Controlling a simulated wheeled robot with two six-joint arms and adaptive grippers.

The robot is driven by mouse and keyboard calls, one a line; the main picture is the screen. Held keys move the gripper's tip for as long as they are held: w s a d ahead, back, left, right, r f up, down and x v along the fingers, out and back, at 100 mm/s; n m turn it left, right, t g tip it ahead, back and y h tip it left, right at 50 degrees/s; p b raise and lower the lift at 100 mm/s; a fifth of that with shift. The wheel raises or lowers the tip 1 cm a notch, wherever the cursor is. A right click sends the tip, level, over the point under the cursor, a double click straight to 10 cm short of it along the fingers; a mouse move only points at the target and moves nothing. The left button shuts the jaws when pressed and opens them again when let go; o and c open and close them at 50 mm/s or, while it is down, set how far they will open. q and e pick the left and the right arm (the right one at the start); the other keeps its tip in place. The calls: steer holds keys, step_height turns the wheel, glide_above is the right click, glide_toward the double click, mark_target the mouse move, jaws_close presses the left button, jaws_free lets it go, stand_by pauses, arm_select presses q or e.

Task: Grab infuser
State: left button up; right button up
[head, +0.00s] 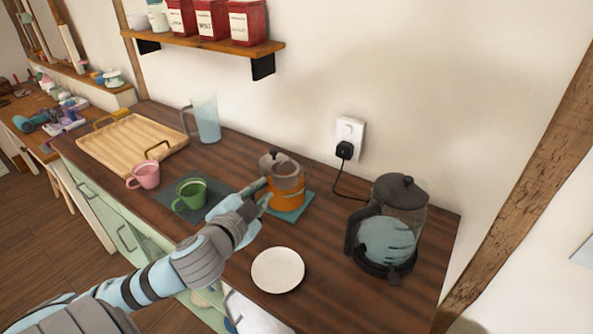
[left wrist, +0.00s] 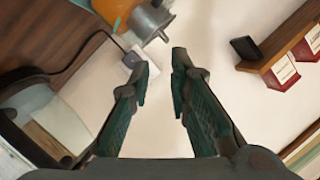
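The teapot (head: 286,196) is glass with orange liquid and stands on a teal mat; its orange side also shows at the top of the left wrist view (left wrist: 116,9). A grey infuser-like part (head: 287,171) sits in its top. A grey lid with a knob (head: 270,160) shows just behind it. A grey metal piece (left wrist: 147,20) beside the orange in the left wrist view may be the infuser or the lid; I cannot tell which. My left gripper (head: 264,190) is at the teapot's left front side. Its fingers (left wrist: 159,63) are apart with nothing between them. My right gripper is not in view.
A kettle (head: 393,238) stands at the right, its cord running to a wall socket (head: 350,132). A white plate (head: 278,270), green mug (head: 190,194), pink mug (head: 146,176), blue jug (head: 206,118) and wooden tray (head: 112,148) share the counter. A shelf (head: 220,47) hangs above.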

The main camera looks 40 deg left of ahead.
arm_select(q)
steer(key=w, duration=0.1)
steer(key=b, duration=0.5)
glide_toward(282, 166)
steer(key=w, duration=0.2)
steer(key=w+r, duration=0.1)
steer(key=w, duration=0.2)
steer(key=shift+w+d+r, duration=0.1)
steer(key=shift+d+r, duration=0.1)
steer(key=shift+d, duration=0.05)
jaws_close()
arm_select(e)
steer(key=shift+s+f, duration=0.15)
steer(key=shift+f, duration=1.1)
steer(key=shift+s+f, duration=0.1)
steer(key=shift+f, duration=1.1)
